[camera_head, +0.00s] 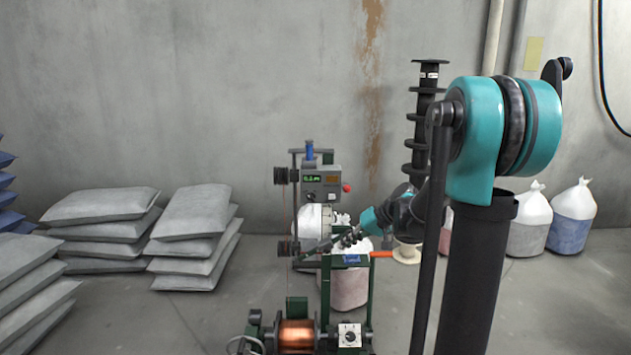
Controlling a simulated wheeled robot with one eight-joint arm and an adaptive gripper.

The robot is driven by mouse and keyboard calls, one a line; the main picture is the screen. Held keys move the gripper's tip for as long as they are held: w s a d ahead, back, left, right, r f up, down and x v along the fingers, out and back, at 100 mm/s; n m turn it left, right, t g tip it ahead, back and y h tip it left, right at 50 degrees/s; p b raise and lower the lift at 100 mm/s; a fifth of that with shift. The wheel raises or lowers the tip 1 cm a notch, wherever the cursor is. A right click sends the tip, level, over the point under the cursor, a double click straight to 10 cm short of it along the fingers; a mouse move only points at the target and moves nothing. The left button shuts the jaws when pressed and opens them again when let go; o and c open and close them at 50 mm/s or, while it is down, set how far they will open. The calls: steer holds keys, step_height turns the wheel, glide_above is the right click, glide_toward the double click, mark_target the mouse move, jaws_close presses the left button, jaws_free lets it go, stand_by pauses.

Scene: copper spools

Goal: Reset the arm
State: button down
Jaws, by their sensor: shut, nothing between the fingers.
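My arm, teal and black, rises at the right and bends down to the left across the middle of the view. My gripper (318,247) is at its end, a dark, slim shape pointing left and slightly down. It is shut and holds nothing.
A tall black stand of stacked spools (421,122) rises behind my arm. Stacked grey sacks (98,222) fill the left floor. White-topped bags (572,217) stand along the wall at right. Clear floor lies between the sacks and the machine.

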steer(key=s+d+f+h, duration=0.2)
steer(key=s+d+f, duration=0.1)
steer(key=s, duration=0.5)
steer(key=s+d+f+m+h, duration=0.1)
steer(key=s+d+f+h, duration=0.2)
steer(key=s, duration=0.6)
steer(key=s+d+f+m+h, duration=0.1)
steer(key=s+d+f+h, duration=0.2)
steer(key=s, duration=0.5)
steer(key=shift+s+d+f+t, duration=0.25)
steer(key=shift+d+f+t, duration=0.1)
steer(key=shift+f, duration=0.5)
